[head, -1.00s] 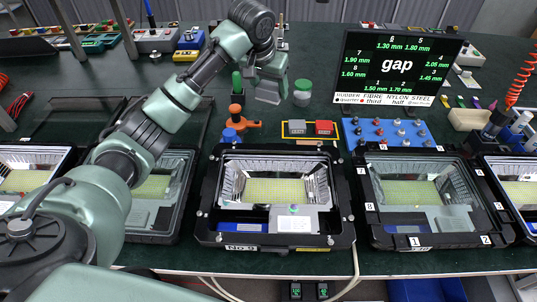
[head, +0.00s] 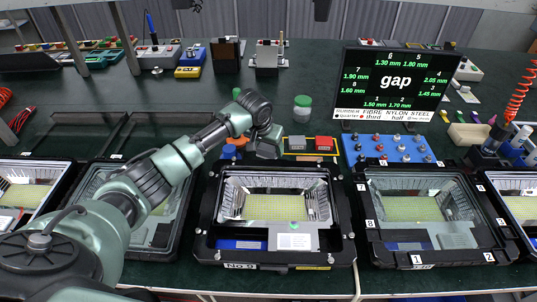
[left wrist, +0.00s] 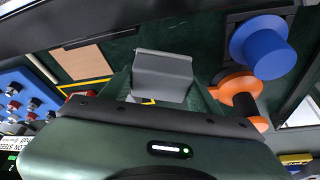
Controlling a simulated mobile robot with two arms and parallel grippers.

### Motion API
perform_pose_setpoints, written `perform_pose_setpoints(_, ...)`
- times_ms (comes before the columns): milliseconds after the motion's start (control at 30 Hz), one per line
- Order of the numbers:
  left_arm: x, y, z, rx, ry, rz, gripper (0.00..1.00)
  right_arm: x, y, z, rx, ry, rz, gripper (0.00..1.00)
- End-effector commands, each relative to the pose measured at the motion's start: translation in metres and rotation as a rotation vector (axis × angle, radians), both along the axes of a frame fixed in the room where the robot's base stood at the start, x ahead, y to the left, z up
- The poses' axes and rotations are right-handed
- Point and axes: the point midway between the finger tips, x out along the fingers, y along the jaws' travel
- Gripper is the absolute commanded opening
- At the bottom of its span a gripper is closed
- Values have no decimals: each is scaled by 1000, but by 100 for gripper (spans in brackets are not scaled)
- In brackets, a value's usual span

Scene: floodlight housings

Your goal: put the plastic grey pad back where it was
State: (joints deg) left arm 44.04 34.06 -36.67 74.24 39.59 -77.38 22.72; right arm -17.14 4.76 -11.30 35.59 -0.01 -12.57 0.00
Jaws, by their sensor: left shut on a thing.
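My left gripper (head: 268,148) is over the bench behind the middle floodlight housing, just left of a yellow-edged tray (head: 310,158). In the left wrist view a flat grey piece (left wrist: 162,75), which looks like the plastic grey pad, sticks out from my shut left gripper (left wrist: 160,98). It is held above the green bench top, and its gripped end is hidden. The tray's edge also shows in the left wrist view. My right gripper is not in view.
The open middle housing (head: 275,215) stands in front, between other housings. A blue board with knobs (head: 385,150), a green-capped jar (head: 302,108) and the gap screen (head: 397,82) are nearby.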

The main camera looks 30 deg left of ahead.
Motion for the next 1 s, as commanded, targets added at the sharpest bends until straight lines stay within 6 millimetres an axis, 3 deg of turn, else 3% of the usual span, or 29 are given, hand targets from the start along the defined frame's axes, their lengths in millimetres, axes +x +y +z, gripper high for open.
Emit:
perform_pose_setpoints(200, -1, -1, -32, -1, 3, 0, 24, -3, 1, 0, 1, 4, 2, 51)
perform_pose_setpoints(633, -1, -1, -38, -1, 2, 0, 24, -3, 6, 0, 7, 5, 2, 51)
perform_pose_setpoints(667, -1, 0, -38, 0, 1, 0, 64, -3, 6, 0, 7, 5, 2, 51)
perform_pose_setpoints(733, 0, 0, -38, 0, 1, 0, 83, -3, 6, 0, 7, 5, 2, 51)
perform_pose_setpoints(1000, -1, 0, -38, 0, 1, 0, 83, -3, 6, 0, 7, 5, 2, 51)
